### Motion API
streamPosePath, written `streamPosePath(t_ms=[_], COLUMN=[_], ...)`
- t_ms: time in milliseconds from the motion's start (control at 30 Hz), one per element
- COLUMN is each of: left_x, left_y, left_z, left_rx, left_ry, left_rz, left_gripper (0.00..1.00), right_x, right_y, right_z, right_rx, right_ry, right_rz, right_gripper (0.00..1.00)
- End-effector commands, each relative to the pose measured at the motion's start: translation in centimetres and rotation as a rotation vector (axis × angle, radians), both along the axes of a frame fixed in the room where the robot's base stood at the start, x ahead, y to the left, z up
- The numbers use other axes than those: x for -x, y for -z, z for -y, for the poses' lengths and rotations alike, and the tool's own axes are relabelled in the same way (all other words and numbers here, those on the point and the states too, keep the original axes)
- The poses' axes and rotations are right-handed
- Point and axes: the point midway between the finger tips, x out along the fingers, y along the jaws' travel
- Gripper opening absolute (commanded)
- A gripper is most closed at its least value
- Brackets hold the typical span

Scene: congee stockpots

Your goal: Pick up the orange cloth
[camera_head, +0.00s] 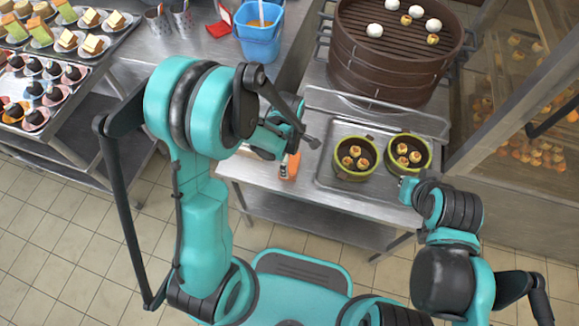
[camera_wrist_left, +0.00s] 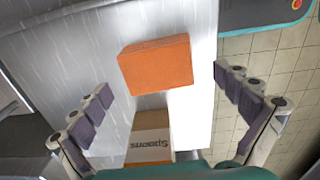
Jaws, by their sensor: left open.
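The orange cloth (camera_wrist_left: 157,63) is a flat, folded block on the metal table in the left wrist view. In the head view, a part of it (camera_head: 290,166) shows beside my left gripper (camera_head: 296,142), which hides the rest. In the left wrist view, my left gripper (camera_wrist_left: 161,82) is open, with its fingers spread on either side of the cloth and apart from it. My right gripper (camera_head: 408,188) is near the table's right front edge; its jaws cannot be made out.
A cardboard box marked Spoons (camera_wrist_left: 150,137) is close to the cloth. A metal tray (camera_head: 330,187) holds two green-rimmed pots (camera_head: 337,165) with buns.

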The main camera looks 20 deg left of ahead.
Motion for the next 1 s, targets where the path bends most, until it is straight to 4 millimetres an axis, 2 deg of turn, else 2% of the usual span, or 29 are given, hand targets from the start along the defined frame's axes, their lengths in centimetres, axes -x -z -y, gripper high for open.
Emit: streamPosePath(t_ms=[33,200,433,600,633,1000], left_x=[0.0,0.0,0.0,0.0,0.0,0.0], left_y=[1.3,3.5,3.4,3.4,3.4,3.2], left_z=[0.1,0.1,0.1,0.1,0.1,0.1], left_rx=[0.0,0.0,0.0,0.0,0.0,0.0], left_ry=[0.001,0.001,0.001,0.001,0.001,0.002], left_rz=[0.0,0.001,0.001,0.001,0.001,0.0], left_gripper=[1.0,1.0,1.0,0.55,0.52,0.52], right_x=[0.0,0.0,0.0,0.0,0.0,0.0], right_y=[1.0,2.1,1.9,1.9,1.9,1.8], right_z=[0.0,0.0,0.0,0.0,0.0,0.0], right_rx=[0.0,0.0,0.0,0.0,0.0,0.0], right_ry=[0.0,0.0,0.0,0.0,0.0,0.0], right_rz=[0.0,0.0,0.0,0.0,0.0,0.0], right_gripper=[0.0,0.0,0.0,0.0,0.0,0.0])
